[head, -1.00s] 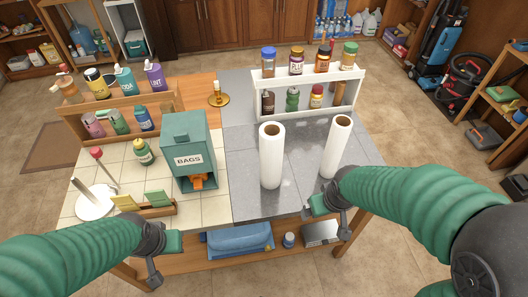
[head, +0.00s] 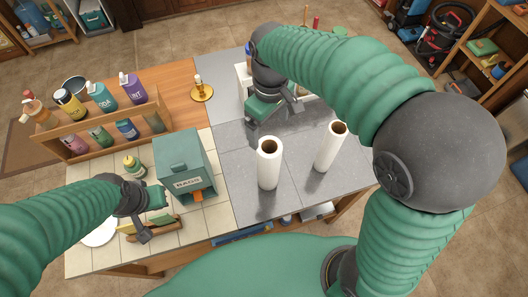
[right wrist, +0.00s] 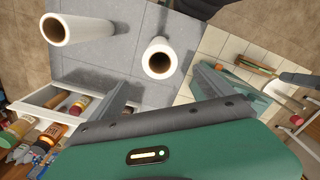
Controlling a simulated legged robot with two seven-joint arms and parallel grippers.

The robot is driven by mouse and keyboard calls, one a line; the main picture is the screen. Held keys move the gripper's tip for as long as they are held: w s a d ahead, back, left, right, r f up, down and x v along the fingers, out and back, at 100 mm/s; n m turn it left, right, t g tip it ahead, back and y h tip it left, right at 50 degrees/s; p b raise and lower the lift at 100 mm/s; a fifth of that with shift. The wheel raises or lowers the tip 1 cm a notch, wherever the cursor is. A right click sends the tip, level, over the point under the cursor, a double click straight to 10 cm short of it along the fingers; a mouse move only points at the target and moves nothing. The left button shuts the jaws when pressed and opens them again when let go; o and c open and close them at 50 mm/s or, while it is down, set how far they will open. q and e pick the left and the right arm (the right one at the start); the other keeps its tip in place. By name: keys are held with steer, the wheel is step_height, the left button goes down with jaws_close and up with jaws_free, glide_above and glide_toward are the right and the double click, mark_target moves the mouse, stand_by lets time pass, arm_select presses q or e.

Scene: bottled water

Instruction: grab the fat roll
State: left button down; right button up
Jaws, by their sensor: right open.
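Two white rolls with brown cores stand upright on the grey part of the table. The left roll (head: 268,166) looks a little wider than the right roll (head: 332,148). In the right wrist view, the left roll (right wrist: 160,60) is near the middle and the right roll (right wrist: 80,29) is at the upper left. My right gripper (head: 273,118) is open and empty, behind the left roll and apart from it; its fingers (right wrist: 160,92) point toward that roll. My left gripper (head: 148,220) is over the tiled front left; its jaws are unclear.
The green BAGS box (head: 182,165) stands left of the rolls. A white rack (right wrist: 45,100) with jars is behind them, partly hidden by my right arm in the head view.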

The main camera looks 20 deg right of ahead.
glide_toward(269, 166)
steer(key=w+d+f, duration=0.1)
steer(key=w+f, duration=0.1)
steer(key=f, duration=0.1)
steer(key=w+f, duration=0.1)
steer(key=f, duration=0.2)
steer(key=shift+w+d+f, duration=0.15)
steer(key=shift+w, duration=0.1)
step_height(269, 166, down, 4)
steer(key=shift+r+p, duration=0.15)
steer(key=shift+p, duration=0.4)
steer(key=shift+f, duration=0.5)
steer(key=shift+w, duration=0.1)
steer(key=shift+c, duration=1.6)
steer(key=c, duration=0.7)
arm_select(q)
steer(key=shift+s+d+r, duration=0.1)
steer(key=shift+s+r, duration=0.55)
steer(key=shift+r, duration=0.1)
arm_select(e)
jaws_close()
